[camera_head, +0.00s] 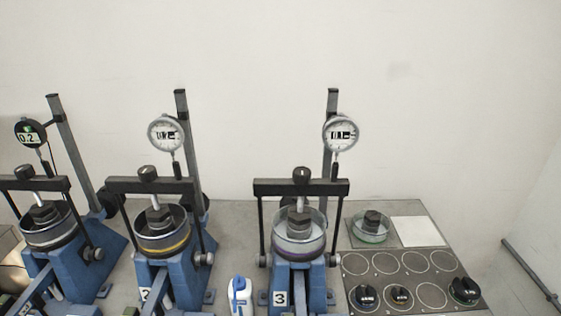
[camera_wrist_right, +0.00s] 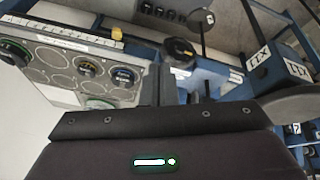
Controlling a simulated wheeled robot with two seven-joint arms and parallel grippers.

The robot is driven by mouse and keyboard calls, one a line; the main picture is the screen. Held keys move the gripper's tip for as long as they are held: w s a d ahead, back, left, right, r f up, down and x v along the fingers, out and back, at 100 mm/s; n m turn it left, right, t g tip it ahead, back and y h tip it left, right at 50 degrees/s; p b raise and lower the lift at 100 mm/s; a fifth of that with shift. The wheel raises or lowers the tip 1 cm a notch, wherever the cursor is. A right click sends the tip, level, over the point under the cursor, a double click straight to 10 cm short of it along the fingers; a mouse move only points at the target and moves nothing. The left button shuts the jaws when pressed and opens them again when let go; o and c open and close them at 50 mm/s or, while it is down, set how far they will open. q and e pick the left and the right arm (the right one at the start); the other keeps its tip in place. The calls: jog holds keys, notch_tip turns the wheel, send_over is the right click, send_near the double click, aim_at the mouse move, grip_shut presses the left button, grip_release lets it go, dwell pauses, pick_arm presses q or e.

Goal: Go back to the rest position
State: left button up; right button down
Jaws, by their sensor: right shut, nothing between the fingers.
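My right gripper (camera_wrist_right: 163,84) shows in the right wrist view, with its dark body across the bottom of the picture. Its fingers are shut with nothing held, and it is apart from the blue lever frames. Neither gripper shows in the head view, and my left gripper is in no view. Three blue lever frames (camera_head: 284,275) stand in a row in the head view, each with a dial gauge (camera_head: 341,132) on a grey post.
A grey panel (camera_head: 432,267) with ring outlines, several dark knob-like weights (camera_head: 464,290) and a glass dish (camera_head: 371,227) lies at the right. A white and blue bottle (camera_head: 240,296) stands between two frames. A pale wall (camera_head: 400,70) is behind.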

jog(key=s+d+f+m+g+b, duration=0.1)
jog(key=s+f, duration=0.2)
jog(key=f, duration=1.4)
jog(key=s+f+m+g+b, duration=0.1)
jog(key=s+f+g, duration=0.1)
jog(key=f, duration=1.5)
jog(key=s+d+f+b, duration=0.1)
jog(key=s+d+f, duration=0.1)
jog(key=s+f, duration=0.8)
jog(key=s+d+f+b, duration=0.1)
jog(key=s+f, duration=0.9)
jog(key=f, duration=0.1)
jog(key=shift+d+g, duration=0.35)
jog(key=shift+g, duration=0.05)
